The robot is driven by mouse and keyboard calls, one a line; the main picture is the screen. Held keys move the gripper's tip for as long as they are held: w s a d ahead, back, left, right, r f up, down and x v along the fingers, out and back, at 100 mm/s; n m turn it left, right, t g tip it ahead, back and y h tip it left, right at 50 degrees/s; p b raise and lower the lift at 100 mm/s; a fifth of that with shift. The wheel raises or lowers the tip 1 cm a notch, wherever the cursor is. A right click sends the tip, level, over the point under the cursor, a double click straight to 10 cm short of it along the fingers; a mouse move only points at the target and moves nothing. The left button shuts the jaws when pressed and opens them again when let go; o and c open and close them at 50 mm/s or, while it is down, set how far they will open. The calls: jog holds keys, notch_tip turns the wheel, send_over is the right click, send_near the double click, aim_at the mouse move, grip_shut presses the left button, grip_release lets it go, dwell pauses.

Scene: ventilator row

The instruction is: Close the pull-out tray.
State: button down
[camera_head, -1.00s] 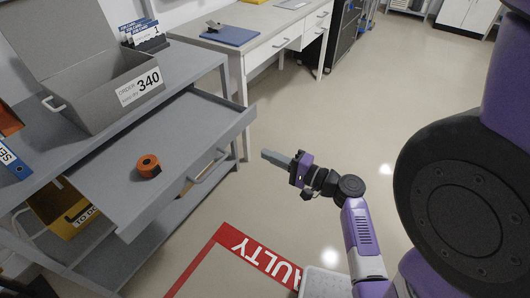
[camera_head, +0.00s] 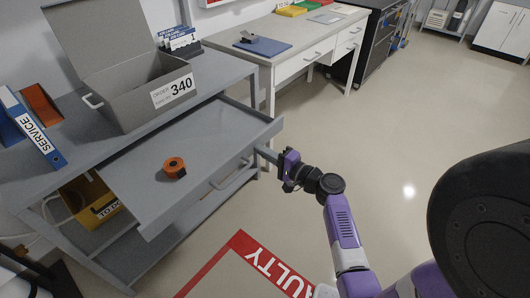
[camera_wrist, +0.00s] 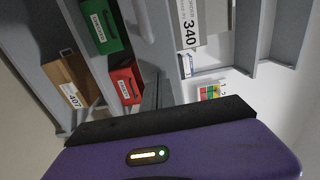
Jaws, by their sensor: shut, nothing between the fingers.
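The grey pull-out tray (camera_head: 215,130) is extended from the workbench in the head view. An orange roll (camera_head: 174,168) lies in it. A handle bar (camera_head: 232,172) runs along its front. My gripper (camera_head: 262,152) is shut and empty, with its fingertips close to the tray's front near the right end. I cannot tell whether they touch it. In the wrist view my gripper's fingers (camera_wrist: 157,92) point up toward grey bench parts.
On the bench stand an open grey box (camera_head: 150,92) labelled 340 and a blue SERVICE binder (camera_head: 32,128). A yellow bin (camera_head: 92,200) is below. The wrist view shows a green box (camera_wrist: 103,25) and a red box (camera_wrist: 126,82). The floor (camera_head: 400,130) to the right is clear.

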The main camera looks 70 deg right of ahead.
aim_at(205, 120)
jog(key=b+x, duration=0.4)
jog(key=x, duration=0.5)
jog(key=b+x, duration=0.4)
jog(key=x, duration=0.5)
jog(key=b+x, duration=0.5)
jog(key=x, duration=0.5)
jog(key=shift+w+f, duration=0.1)
jog(key=shift+f, duration=0.2)
jog(key=shift+w+d+r+b, duration=0.2)
jog(key=shift+w+b, duration=0.15)
jog(key=shift+w, duration=0.15)
jog(key=shift+w+r, duration=0.15)
jog(key=shift+r, duration=0.05)
jog(key=shift+a, duration=0.1)
